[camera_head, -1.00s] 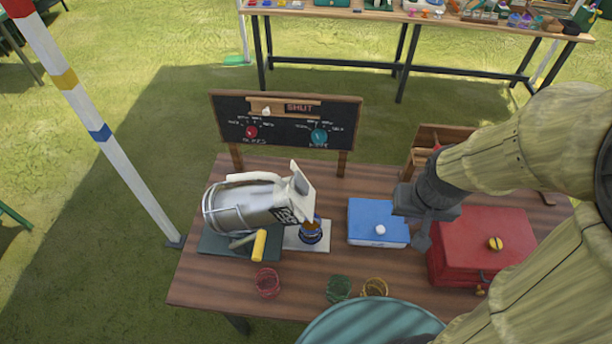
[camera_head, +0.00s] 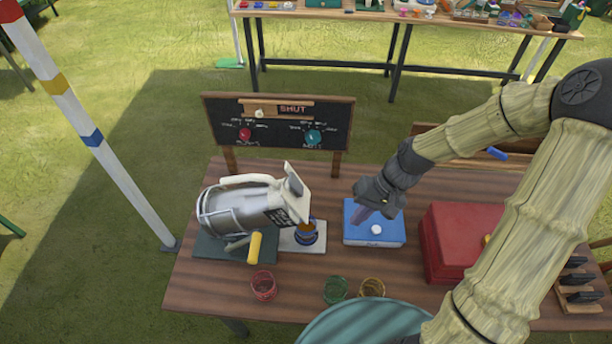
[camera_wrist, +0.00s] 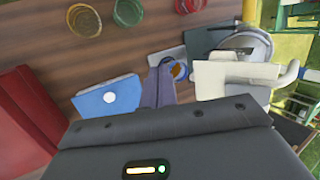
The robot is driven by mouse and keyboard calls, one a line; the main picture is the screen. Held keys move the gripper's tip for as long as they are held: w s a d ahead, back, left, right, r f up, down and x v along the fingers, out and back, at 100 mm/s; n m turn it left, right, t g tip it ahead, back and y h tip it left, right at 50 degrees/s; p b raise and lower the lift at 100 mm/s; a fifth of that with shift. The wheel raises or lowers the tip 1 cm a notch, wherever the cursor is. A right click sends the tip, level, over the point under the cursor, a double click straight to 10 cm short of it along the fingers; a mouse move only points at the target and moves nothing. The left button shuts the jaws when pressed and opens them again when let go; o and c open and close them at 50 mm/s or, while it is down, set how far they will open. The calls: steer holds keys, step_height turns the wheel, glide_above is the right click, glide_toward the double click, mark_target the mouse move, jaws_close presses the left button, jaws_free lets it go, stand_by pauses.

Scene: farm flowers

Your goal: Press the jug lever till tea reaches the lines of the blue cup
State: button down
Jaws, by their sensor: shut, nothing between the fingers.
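The silver jug (camera_head: 242,208) lies tilted on a dark green stand, its white spout end to the right. Its lever (camera_head: 255,246) has a yellow handle and sticks out at the front. The blue cup (camera_head: 306,232) stands on a pale plate (camera_head: 290,247) under the spout, with brown liquid visible inside; I cannot make out its lines. My gripper (camera_head: 362,214) is shut and empty, above the blue box, right of the cup. In the wrist view, my gripper (camera_wrist: 160,68) partly hides the cup (camera_wrist: 180,70).
A blue box (camera_head: 365,236) with a white knob and a red box (camera_head: 455,255) stand to the right. Red (camera_head: 263,285), green (camera_head: 335,289) and yellow (camera_head: 372,287) glasses line the front. A chalkboard (camera_head: 280,122) reading "SHUT" stands behind the jug.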

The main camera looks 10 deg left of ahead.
mark_target(294, 180)
steer(key=w+a+r+t+y, duration=0.1)
steer(key=w+r+y, duration=0.6)
steer(key=w+r, duration=0.1)
steer(key=shift+w+r+m+t+y, duration=0.3)
steer(key=shift+r+y, duration=0.1)
steer(key=shift+r, duration=0.15)
steer(key=shift+s+a, duration=0.1)
steer(key=p+x, duration=0.5)
steer(key=x, duration=0.8)
steer(key=shift+s+a, duration=0.2)
steer(key=shift+a+f, duration=0.2)
steer(key=shift+f, duration=0.05)
steer(key=shift+w, duration=0.1)
